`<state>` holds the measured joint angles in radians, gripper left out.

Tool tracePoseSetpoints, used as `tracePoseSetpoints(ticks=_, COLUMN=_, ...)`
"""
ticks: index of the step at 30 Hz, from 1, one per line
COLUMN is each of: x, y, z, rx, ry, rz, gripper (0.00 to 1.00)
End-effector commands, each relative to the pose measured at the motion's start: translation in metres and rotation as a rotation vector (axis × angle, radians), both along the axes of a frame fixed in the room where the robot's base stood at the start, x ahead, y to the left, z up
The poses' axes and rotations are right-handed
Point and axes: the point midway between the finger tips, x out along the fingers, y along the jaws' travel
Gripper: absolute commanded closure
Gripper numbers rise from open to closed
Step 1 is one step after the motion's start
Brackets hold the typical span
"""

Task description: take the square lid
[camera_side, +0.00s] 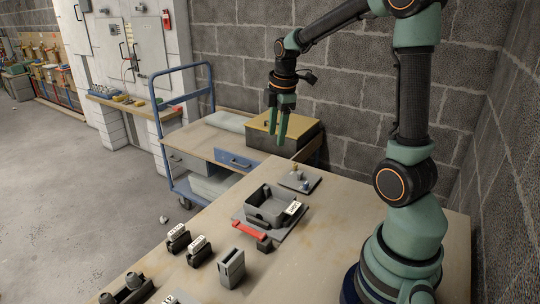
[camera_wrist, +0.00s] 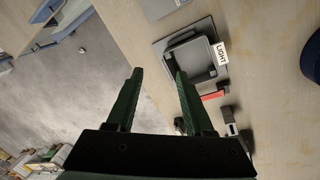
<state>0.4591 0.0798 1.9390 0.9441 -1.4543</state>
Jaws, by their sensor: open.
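My gripper (camera_side: 275,128) is open and empty, high above the far edge of the table. In the wrist view its two green fingers (camera_wrist: 158,74) stand apart with nothing between them. A grey square open box (camera_side: 268,206) with a white tag sits on a dark plate in the middle of the table. It also shows in the wrist view (camera_wrist: 187,62), where the tag reads LIGHT. A flat grey square plate (camera_side: 309,183) with small pieces on it lies behind the box. I cannot tell for certain which piece is the square lid.
A red bar (camera_side: 249,231) lies in front of the box. Two dark tagged blocks (camera_side: 198,250), a grey slotted block (camera_side: 231,268) and a dark holder with knobs (camera_side: 127,290) stand nearer. A blue-railed trolley (camera_side: 205,140) is beyond the table. The table's right part is clear.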

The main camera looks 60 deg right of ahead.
Motion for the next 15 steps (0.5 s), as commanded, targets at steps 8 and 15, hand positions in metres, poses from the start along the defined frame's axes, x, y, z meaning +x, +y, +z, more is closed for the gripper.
tracePoseSetpoints(ticks=8, x=-0.008, y=-0.089, z=-0.063, rx=0.010, ry=0.141, rz=0.386, gripper=0.47)
tracePoseSetpoints(ticks=15, x=-0.018, y=-0.119, z=-0.092, rx=0.031, ry=0.177, rz=0.559, gripper=0.47)
